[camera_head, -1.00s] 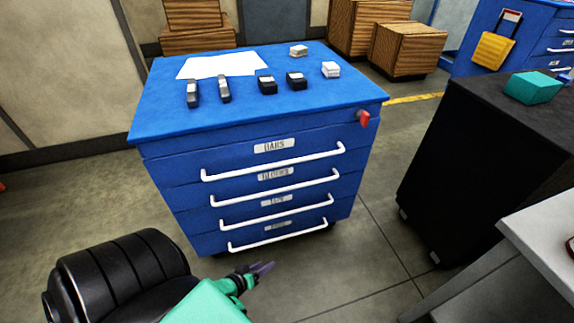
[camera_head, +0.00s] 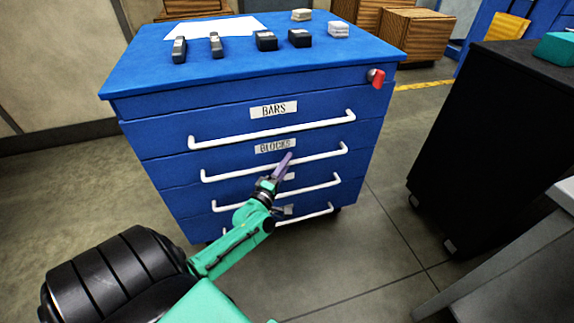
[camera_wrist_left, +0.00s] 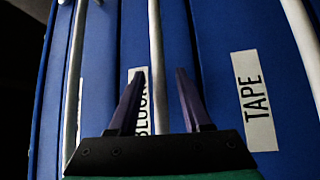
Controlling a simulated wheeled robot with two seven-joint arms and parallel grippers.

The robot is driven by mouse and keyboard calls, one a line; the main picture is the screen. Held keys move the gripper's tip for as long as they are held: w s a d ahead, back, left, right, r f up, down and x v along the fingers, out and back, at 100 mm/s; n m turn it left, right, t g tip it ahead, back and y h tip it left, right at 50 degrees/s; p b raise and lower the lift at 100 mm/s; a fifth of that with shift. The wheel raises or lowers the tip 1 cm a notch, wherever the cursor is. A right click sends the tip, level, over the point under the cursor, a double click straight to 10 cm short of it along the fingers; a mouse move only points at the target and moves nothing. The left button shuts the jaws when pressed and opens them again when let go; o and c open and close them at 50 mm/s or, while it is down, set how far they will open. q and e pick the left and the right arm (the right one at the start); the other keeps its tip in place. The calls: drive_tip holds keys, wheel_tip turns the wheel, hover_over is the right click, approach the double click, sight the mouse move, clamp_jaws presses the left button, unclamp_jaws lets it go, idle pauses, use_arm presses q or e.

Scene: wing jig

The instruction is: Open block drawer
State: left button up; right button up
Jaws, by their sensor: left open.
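The blue drawer cabinet (camera_head: 160,112) stands in front of me. Its block drawer, labelled BLOCKS (camera_head: 274,146), is closed and has a white bar handle (camera_head: 232,174). My left gripper (camera_head: 286,160) is in front of this drawer with its dark purple fingers apart. In the left wrist view, the fingers of the left gripper (camera_wrist_left: 163,76) appear on either side of the block drawer's handle (camera_wrist_left: 156,45). I cannot tell whether they touch it. The gripper holds nothing. My right gripper is not in view.
The BARS drawer (camera_head: 273,110) above and the TAPE drawer (camera_wrist_left: 253,100) below are closed. Small blocks, bars and a white sheet (camera_head: 215,27) lie on the cabinet top. A black cabinet (camera_head: 480,130) stands at the right. Open floor (camera_head: 375,250) lies between.

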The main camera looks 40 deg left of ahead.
use_arm(q)
drive_tip(key=shift+w, duration=0.4)
clamp_jaws()
idle(1.2)
